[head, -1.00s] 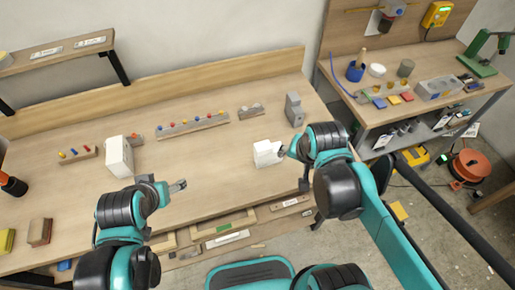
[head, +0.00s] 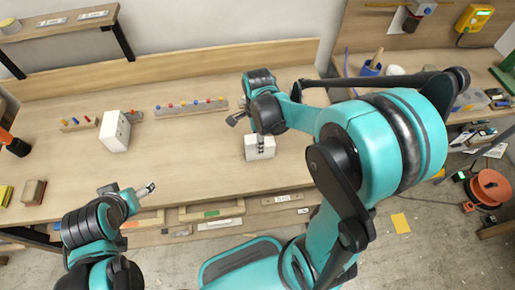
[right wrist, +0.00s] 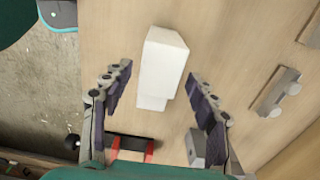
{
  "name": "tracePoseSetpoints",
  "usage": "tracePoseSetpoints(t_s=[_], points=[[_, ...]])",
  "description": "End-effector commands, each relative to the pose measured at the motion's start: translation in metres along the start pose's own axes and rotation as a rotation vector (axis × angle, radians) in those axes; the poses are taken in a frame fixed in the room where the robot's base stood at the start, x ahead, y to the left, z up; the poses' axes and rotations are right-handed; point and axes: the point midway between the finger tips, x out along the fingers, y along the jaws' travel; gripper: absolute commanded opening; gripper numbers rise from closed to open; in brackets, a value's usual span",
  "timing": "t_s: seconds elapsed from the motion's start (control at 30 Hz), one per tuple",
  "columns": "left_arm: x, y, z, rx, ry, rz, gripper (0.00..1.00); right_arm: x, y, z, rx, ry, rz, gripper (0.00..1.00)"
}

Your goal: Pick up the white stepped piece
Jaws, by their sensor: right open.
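The white stepped piece (head: 259,147) stands on the workbench right of the middle in the head view. In the right wrist view the white piece (right wrist: 162,68) shows a long face and a small step at its lower end. My right gripper (right wrist: 158,74) is open, with one finger on each side of the piece and visible gaps to it. In the head view my right gripper (head: 260,145) is over the piece and covers part of it. Whether the fingertips reach down beside it I cannot tell. My left gripper (head: 147,189) is by the front edge, away from the piece; its jaws are too small to judge.
Another white block (head: 115,131) stands at the left of the bench (head: 190,150). A wooden strip with coloured pegs (head: 190,107) lies behind. A grey part (right wrist: 273,92) lies right of the piece in the wrist view. Bench between the two white blocks is clear.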

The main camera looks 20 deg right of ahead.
Motion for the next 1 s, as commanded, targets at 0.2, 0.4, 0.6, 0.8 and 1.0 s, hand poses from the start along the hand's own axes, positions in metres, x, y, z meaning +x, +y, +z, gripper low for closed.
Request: tracePoseSetpoints(t_s=[0.2,0.4,0.6,0.8,1.0], points=[[0.014,0.0,0.01,0.0,0.0,0.0,0.72,0.033,0.002,-0.001,-0.001,0.0,-0.001,0.59],[0.013,0.0,0.009,0.0,0.0,0.0,0.72,0.034,0.002,-0.001,-0.001,0.0,-0.001,0.59],[0.013,0.0,0.009,0.0,0.0,0.0,0.72,0.034,0.002,-0.001,-0.002,0.0,-0.001,0.27],[0.013,0.0,0.009,0.0,0.0,0.0,0.72,0.034,0.002,-0.001,-0.002,0.0,-0.001,0.0],[0.013,0.0,0.009,0.0,0.0,0.0,0.72,0.033,0.002,-0.001,-0.002,0.0,-0.001,0.0]])
